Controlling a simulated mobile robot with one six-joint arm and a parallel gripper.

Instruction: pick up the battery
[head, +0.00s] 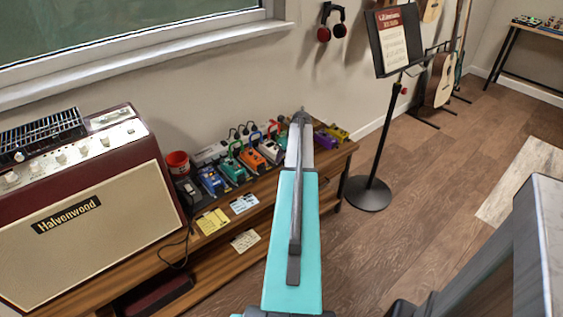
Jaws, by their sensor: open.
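I cannot make out a battery in the head view. My teal and grey arm reaches from the bottom edge up the middle of the picture, over the right part of a wooden bench (223,226). My gripper and its jaws do not show. The arm covers part of the bench and some of the things on it.
A large amplifier (110,210) stands on the bench at left, beside a red cup (178,163). Several coloured pedals (269,150) and paper notes (212,221) lie on the bench. A music stand (368,192) is at right. Open wooden floor (425,165) lies beyond it.

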